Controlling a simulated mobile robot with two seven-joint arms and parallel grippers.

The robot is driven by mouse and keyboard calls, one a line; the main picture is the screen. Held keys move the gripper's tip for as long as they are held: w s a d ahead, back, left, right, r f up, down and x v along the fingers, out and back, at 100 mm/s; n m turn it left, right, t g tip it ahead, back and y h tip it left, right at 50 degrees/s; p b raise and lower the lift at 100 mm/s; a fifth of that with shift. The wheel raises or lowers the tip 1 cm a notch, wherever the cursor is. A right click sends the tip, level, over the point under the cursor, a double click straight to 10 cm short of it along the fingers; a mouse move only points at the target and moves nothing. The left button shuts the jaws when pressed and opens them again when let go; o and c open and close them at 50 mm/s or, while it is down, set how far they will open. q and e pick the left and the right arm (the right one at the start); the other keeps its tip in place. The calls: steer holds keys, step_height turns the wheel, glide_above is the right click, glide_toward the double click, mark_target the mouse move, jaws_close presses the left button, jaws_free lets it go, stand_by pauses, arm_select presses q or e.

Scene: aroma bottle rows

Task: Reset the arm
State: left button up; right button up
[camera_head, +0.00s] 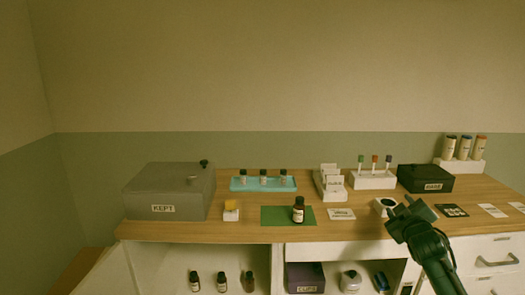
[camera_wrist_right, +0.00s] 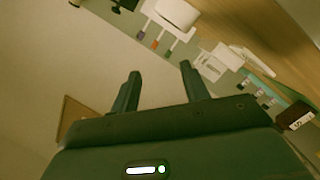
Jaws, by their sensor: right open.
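My right gripper (camera_head: 402,212) is at the right of the head view, over the front part of the counter, near a small white round-topped item (camera_head: 384,205). In the right wrist view its two fingers (camera_wrist_right: 160,92) stand apart with nothing between them. That view looks tilted across the wall and the counter. My left gripper is in neither view.
The wooden counter (camera_head: 240,231) holds a grey KEPT box (camera_head: 165,190), a teal tray (camera_head: 240,187) with three small bottles, a dark bottle (camera_head: 299,211) on a green mat (camera_head: 275,216), and a black box (camera_head: 425,179). Shelves below hold more bottles (camera_head: 222,281).

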steer(key=s+a+f+m+g+y, duration=0.1)
steer(key=s+a+f+y, duration=0.1)
steer(key=s+a+f, duration=0.6)
steer(key=s+a+f+m+g+y, duration=0.1)
steer(key=s+a+f+m+y, duration=0.15)
steer(key=s+a+f, duration=0.45)
steer(key=s+a+f+g, duration=0.1)
steer(key=s+a+f, duration=0.1)
steer(key=s, duration=0.6)
steer(key=s+a+f+g+y, duration=0.1)
steer(key=s+a+f, duration=0.2)
steer(key=s, duration=0.5)
steer(key=s+a+f+g+y, duration=0.1)
steer(key=s+a+f, duration=0.2)
steer(key=s+f, duration=0.2)
steer(key=s, duration=0.3)
steer(key=shift+s+g, duration=0.15)
steer(key=shift+g, duration=0.15)
steer(key=shift+a+f, duration=0.1)
